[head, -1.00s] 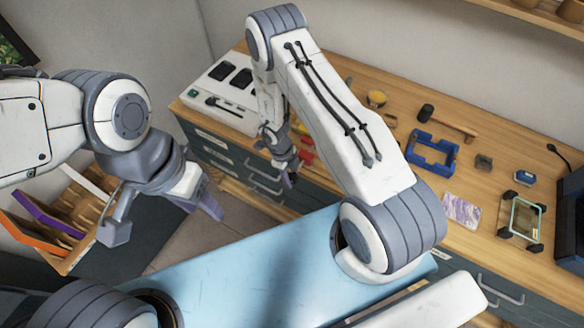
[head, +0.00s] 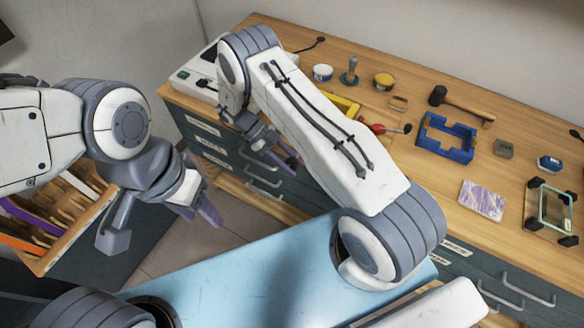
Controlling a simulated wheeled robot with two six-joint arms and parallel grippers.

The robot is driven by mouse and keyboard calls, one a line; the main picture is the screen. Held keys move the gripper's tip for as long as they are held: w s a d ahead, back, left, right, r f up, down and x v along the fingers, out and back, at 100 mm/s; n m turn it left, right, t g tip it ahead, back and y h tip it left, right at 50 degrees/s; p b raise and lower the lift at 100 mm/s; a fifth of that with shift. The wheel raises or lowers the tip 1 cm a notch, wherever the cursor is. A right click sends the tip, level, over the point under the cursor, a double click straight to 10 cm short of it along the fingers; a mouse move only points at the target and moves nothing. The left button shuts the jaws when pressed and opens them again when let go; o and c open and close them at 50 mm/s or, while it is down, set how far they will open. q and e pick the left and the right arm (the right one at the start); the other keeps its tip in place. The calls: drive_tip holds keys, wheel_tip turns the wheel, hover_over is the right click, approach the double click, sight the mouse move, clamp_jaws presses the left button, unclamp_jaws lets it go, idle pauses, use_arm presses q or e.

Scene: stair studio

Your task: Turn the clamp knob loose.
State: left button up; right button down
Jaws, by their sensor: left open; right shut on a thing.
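I cannot make out a clamp knob for certain. A red piece (head: 374,127) with a dark end lies on the bench, partly hidden by my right arm. A yellow frame-like piece (head: 345,103) shows just behind that arm. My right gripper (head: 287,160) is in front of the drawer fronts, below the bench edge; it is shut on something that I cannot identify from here. My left gripper (head: 165,225) is open and empty, fingers wide apart, at the left, well away from the bench.
The wooden bench (head: 420,195) carries a blue frame (head: 446,138), a mallet (head: 462,106), a purple-patterned card (head: 482,200), a glass frame with black corners (head: 552,209) and small pots. A slotted wooden rack (head: 60,235) stands at left. A light-blue surface (head: 250,265) lies in front.

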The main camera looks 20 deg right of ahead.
drive_tip(key=shift+s+a+f+g, duration=0.15)
drive_tip(key=shift+s+a+g, duration=0.1)
drive_tip(key=shift+s+g, duration=0.05)
drive_tip(key=c, duration=0.6)
unclamp_jaws()
drive_tip(key=shift+c, duration=0.2)
drive_tip(key=shift+w, duration=0.1)
